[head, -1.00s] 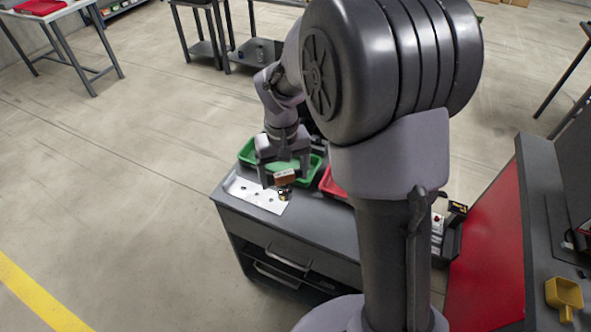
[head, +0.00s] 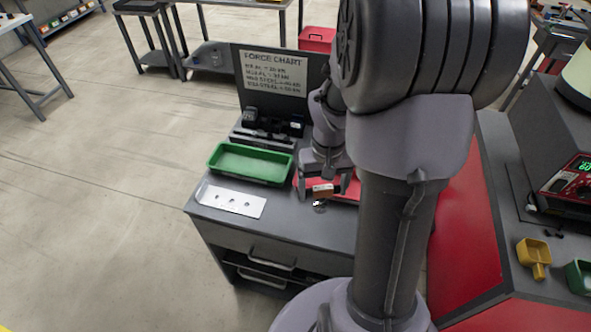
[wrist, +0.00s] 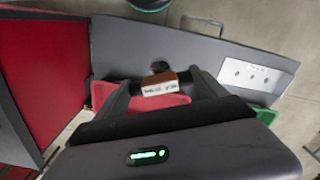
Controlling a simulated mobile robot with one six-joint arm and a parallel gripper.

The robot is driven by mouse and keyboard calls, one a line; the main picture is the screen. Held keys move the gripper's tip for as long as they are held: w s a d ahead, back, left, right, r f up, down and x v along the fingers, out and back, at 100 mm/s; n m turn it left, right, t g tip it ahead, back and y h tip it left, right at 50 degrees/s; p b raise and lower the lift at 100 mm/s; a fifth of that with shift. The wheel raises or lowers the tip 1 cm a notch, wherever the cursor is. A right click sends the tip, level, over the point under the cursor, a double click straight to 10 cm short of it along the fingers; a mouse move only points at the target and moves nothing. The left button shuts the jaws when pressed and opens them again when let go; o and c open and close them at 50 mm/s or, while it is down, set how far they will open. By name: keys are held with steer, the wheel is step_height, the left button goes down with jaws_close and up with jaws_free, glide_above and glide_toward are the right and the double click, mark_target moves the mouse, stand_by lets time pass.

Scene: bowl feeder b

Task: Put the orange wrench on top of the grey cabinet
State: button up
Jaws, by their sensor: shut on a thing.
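My gripper (head: 325,187) is shut on a small brown and white block (head: 323,190) with lettering on its white side. A small dark round piece shows just beyond the block in the wrist view (wrist: 160,67); I cannot tell whether it is joined to it. The wrist view shows the block (wrist: 160,86) between my two fingers, above a red tray (wrist: 172,101). The grey cabinet (head: 230,232) with drawer handles stands below my gripper. I make out no orange wrench in either view.
On the cabinet are a green tray (head: 248,180), a white plate with holes (head: 230,200) and a force chart board (head: 275,85) at the back. A red-sided bench (head: 480,220) with a yellow scoop (head: 535,257) stands at right. The floor at left is clear.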

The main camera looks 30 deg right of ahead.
mark_target(330, 195)
steer(key=s+d+f+m, duration=0.1)
steer(key=s+d+m, duration=0.15)
steer(key=s, duration=0.55)
steer(key=s+d+f+m, duration=0.2)
steer(key=s+d, duration=0.1)
steer(key=s, duration=0.5)
steer(key=w+a+b, duration=0.1)
steer(key=w, duration=0.4)
steer(key=w+a+b, duration=0.1)
steer(key=w, duration=0.3)
steer(key=w+a+f+b, duration=0.1)
steer(key=w, duration=0.4)
steer(key=shift+w+a+b, duration=0.3)
steer(key=shift+b, duration=0.1)
steer(key=shift+w+a+f+m, duration=0.1)
steer(key=shift+w+f+m, duration=0.15)
steer(key=shift+f, duration=0.05)
steer(key=shift+f+b, duration=1.05)
steer(key=shift+f, duration=0.4)
